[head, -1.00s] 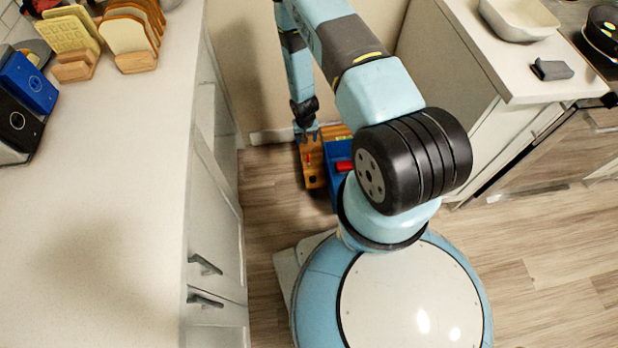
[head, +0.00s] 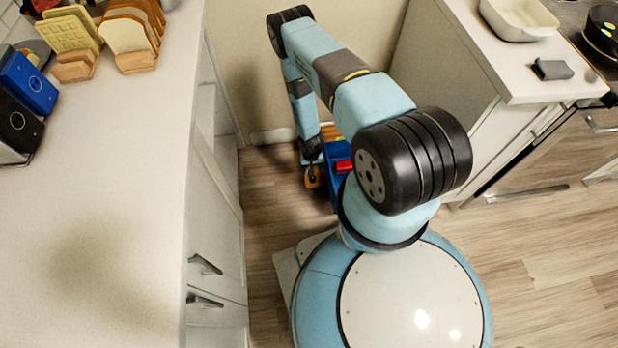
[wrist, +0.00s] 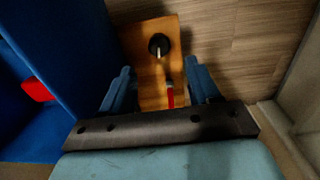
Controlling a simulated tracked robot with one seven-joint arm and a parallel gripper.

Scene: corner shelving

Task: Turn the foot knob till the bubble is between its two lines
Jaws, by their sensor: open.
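A wooden board (wrist: 150,70) lies low at the floor, seen between my fingers in the wrist view. A round black knob (wrist: 158,44) with a pale bar on it sits near the board's far end. A slim red part (wrist: 170,96) stands out nearer to my gripper. My gripper (wrist: 160,82) is open, its two blue fingers either side of the board's near part, and nothing is held. In the head view my gripper (head: 311,160) hides most of the board, whose front end (head: 312,181) shows. I cannot make out a bubble or its lines.
A blue unit (head: 337,160) with a red part (head: 344,166) stands close to the right of the board in the head view. White cabinets (head: 215,225) flank the space on the left, with another counter block (head: 440,90) on the right. Wood floor (head: 275,210) is free in front.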

